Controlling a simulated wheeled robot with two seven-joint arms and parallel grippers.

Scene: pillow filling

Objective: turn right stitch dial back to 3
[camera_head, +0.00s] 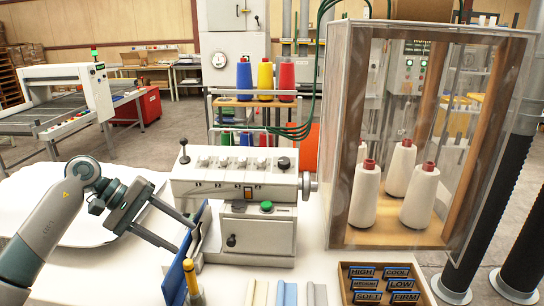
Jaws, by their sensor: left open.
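The white stitch machine (235,185) stands on the table in the middle. A row of several small knobs runs along its top, with a dark knob (284,163) at the right end. A grey handwheel (308,186) sticks out of its right side. I cannot tell which of these is the right stitch dial, and no numbers are readable. My left gripper (185,235) is open in front of the machine's left side, below and left of the knobs. Its two fingers are apart, beside a blue upright panel (177,277). My right gripper is not in view.
A clear case (345,130) with white thread cones stands right of the machine. A wooden tray (345,285) of label tiles lies at the front right. A yellow-topped post (193,280) stands near my left gripper. A white pillow-like shape (85,225) lies at the left.

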